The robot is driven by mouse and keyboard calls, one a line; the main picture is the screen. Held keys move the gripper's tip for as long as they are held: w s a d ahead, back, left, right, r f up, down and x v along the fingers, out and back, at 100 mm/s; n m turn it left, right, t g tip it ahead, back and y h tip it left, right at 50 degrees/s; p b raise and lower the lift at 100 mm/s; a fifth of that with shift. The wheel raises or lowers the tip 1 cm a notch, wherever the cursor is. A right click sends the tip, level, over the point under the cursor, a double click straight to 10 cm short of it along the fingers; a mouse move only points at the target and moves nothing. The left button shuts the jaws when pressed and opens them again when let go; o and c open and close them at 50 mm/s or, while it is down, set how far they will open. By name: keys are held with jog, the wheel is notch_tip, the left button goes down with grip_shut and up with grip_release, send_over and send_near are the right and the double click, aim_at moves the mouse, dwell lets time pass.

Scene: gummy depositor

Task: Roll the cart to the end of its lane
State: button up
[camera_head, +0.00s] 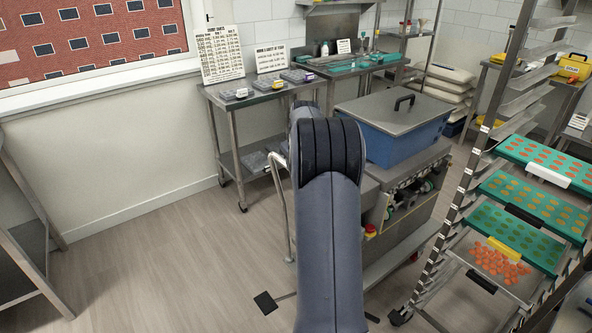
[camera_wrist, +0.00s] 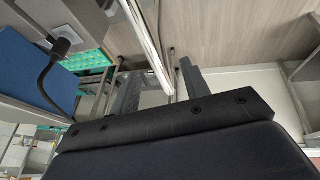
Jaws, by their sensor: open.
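The likely cart is the grey wheeled-looking machine stand (camera_head: 405,215) with a blue lidded hopper (camera_head: 400,133), right of my arm in the head view. A bent metal bar (camera_head: 281,195) rises at its left side. In the wrist view, my gripper (camera_wrist: 160,68) is open, and a shiny metal bar (camera_wrist: 148,42) runs between its two fingers without being clamped. I cannot tell whether either finger touches it. The blue hopper also shows at the left of the wrist view (camera_wrist: 30,68). In the head view my arm hides the gripper and part of the stand.
A wheeled rack (camera_head: 452,215) with green trays of gummies stands close on the right. A steel table (camera_head: 238,130) with signs is behind. A black pedal (camera_head: 265,302) lies on the floor. The floor at left is clear up to a metal frame (camera_head: 30,245).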

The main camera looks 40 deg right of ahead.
jog(key=v, duration=0.2)
jog(key=shift+s+r, duration=0.15)
jog(key=shift+r, duration=0.15)
jog(key=x, duration=0.8)
jog(key=shift+f+p, duration=0.2)
jog(key=shift+p, duration=0.2)
